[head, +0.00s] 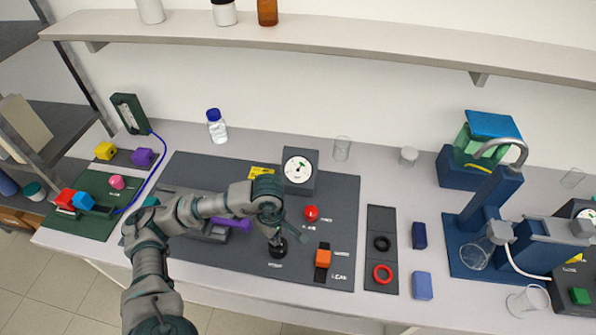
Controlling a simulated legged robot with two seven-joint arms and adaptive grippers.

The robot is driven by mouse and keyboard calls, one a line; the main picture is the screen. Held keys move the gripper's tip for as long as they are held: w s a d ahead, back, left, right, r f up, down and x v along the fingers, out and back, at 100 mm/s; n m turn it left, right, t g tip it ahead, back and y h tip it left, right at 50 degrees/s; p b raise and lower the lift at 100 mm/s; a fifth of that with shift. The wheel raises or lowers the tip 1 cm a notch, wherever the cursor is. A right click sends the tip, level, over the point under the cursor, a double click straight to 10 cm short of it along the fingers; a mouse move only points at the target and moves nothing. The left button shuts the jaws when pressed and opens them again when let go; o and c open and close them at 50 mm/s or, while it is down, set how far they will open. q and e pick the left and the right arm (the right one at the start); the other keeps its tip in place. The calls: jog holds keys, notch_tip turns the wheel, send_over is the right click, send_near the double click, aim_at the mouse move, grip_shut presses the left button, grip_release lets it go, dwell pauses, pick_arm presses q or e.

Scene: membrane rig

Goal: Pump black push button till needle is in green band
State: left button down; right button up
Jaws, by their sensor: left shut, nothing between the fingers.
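The black push button (278,249) is a round black knob on the dark grey panel (330,215), near its front edge. My left gripper (275,238) is shut and empty, pointing down at the top of the button and hiding part of it. I cannot tell whether the fingertips touch it. The dial gauge (298,170) stands upright at the back of the panel, with a white face in a dark grey housing. Its needle and green band are too small to read surely. My right gripper is not in view.
A red knob (311,213) and an orange switch (322,258) sit right of the button. A purple handle (233,224) lies left, close to my left forearm. A strip with black and red rings (383,274) lies farther right. A glass beaker (342,148) stands behind the panel.

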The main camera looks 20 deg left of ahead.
pick_arm(q)
jog(key=shift+f, duration=0.2)
jog(key=shift+r+p, duration=1)
jog(key=shift+r, duration=1.2)
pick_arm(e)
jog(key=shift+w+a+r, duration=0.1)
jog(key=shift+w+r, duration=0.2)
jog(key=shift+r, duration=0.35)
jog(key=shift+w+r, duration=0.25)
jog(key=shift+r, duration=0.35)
